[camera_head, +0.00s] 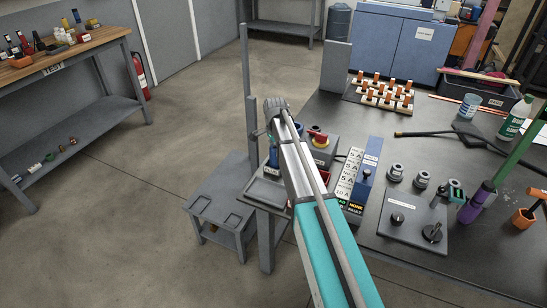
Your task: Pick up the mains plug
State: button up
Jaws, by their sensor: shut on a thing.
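My teal and grey arm link reaches up from the bottom centre of the head view to a ribbed grey joint beside a thin grey post. I cannot make out my gripper's fingers in this view. I cannot pick out the mains plug either; the arm covers part of the space around the small grey stand (222,200) and the table's near left edge. A small blue thing shows just left of the arm, too small to name.
A wooden-topped bench (75,52) stands left. The floor between is clear.

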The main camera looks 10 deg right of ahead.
jog(key=shift+r, duration=0.2)
notch_tip(320, 180, up, 2)
jog(key=p, duration=0.2)
jog(key=shift+r+p, duration=0.1)
jog(key=shift+p, duration=0.25)
jog(key=s+r+p, duration=1)
jog(key=s, duration=0.4)
jog(key=shift+r, duration=0.2)
jog(key=shift+a, duration=0.1)
